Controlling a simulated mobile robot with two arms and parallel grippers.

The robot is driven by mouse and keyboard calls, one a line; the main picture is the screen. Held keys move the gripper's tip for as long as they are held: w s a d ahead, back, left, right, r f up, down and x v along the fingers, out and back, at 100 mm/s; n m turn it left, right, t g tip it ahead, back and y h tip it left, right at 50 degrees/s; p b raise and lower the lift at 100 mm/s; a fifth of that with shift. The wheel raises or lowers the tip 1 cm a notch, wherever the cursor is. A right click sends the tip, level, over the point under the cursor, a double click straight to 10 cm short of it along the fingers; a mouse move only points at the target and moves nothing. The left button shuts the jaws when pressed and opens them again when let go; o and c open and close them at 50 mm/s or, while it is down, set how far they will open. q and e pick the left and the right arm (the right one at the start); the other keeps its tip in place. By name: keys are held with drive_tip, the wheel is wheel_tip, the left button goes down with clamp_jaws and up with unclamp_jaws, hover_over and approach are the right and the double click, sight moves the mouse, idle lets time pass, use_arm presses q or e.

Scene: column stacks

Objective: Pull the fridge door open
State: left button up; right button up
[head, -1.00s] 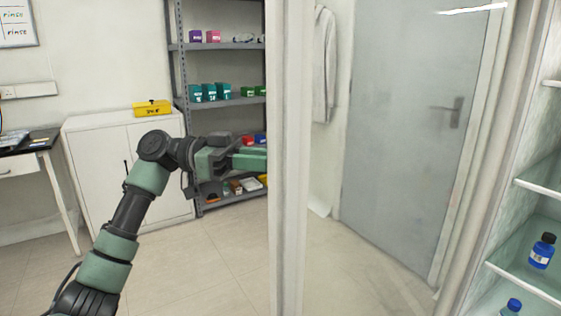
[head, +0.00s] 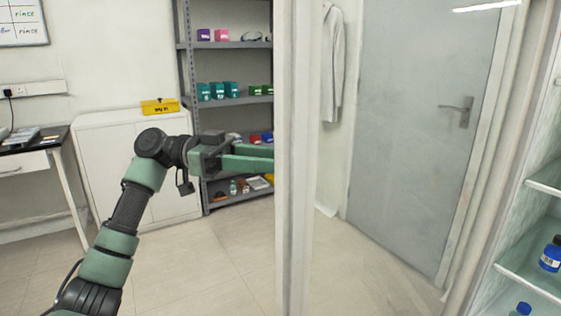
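The fridge door (head: 296,200) stands open; its pale upright edge runs from top to bottom of the head view, with a clear pane to its right. The open fridge shows at the right edge, with shelves (head: 538,268) and blue bottles (head: 551,254). My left gripper (head: 268,157) is at the left side of the door edge, its green fingers pointing right. The fingertips go out of sight at the door edge, so any handle and their hold on it are hidden. My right gripper is not in view.
A grey shelf rack (head: 232,101) with small boxes stands behind the gripper. A white cabinet (head: 108,165) with a yellow box (head: 160,106) and a desk (head: 40,150) are at the left. A grey room door (head: 415,150) shows through the pane. The floor (head: 200,265) is clear.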

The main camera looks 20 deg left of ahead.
use_arm(q)
drive_tip(key=v, duration=0.4)
drive_tip(key=shift+a, duration=0.3)
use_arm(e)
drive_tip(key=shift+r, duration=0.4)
